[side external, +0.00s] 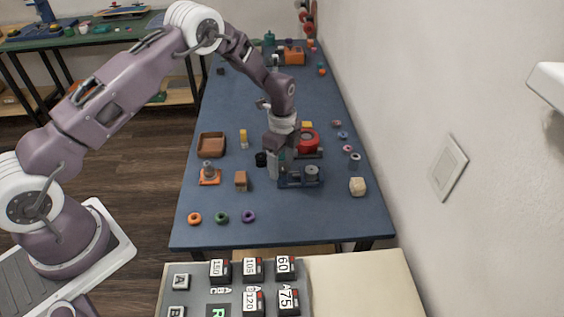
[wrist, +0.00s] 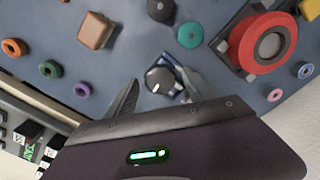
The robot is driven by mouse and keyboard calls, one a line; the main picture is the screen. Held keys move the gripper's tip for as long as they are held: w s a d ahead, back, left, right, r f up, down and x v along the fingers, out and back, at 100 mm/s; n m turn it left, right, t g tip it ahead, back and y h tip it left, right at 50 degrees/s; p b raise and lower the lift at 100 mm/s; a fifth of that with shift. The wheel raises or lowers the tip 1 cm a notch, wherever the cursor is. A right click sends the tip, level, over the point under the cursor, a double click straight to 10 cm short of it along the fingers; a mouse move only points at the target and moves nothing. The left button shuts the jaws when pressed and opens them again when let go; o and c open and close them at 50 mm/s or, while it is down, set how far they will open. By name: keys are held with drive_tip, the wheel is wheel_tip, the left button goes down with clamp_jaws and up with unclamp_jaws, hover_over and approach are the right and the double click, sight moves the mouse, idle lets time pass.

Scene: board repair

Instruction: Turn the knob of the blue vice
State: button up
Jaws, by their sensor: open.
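The blue vice (side external: 288,181) stands on the blue table near its front right, just right of my gripper in the side view. A grey round knob (side external: 312,171) shows at its right. In the wrist view the vice's blue body (wrist: 171,63) is partly covered by a dark, silver-marked round knob (wrist: 160,80). My gripper (side external: 275,176) points down beside the vice. In the wrist view my gripper (wrist: 160,78) is open, with one finger on each side of the knob. I cannot tell whether either finger touches it.
A red round device (side external: 308,141) stands behind the vice. A brown block (side external: 241,181), black cylinder (side external: 261,159) and orange-based part (side external: 209,175) stand left. Orange (side external: 194,218), green (side external: 221,217) and purple (side external: 248,216) rings lie in front. A pale cube (side external: 357,187) is right.

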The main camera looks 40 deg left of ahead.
clamp_jaws()
